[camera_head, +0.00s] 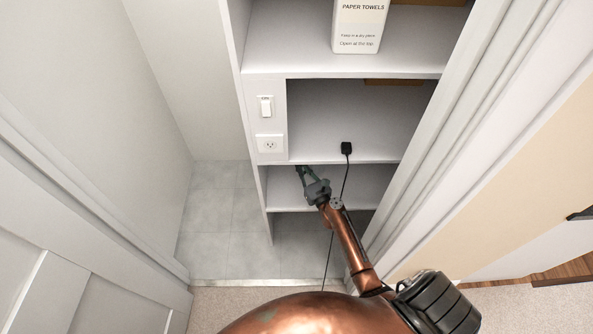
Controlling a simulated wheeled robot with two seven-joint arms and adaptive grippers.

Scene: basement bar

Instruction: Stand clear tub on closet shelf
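The closet shelf unit (340,109) is white with several levels. Its middle compartment is mostly bare, and a lower shelf (340,188) shows beneath it. I see no clear tub in this view. My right gripper (302,172) is at the end of the copper arm from the lower right. It is at the front of the gap just under the middle shelf's edge. Its fingertips are small and dark, partly lost at that edge, so I cannot tell whether they are open or hold anything. My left gripper is not in view.
A white paper towels box (360,27) stands on the upper shelf. A black plug (346,148) lies on the middle shelf, its cord hanging down beside my arm. A switch (266,106) and outlet (269,144) are at left. Door trim (455,125) borders the right; tiled floor (215,225) is clear.

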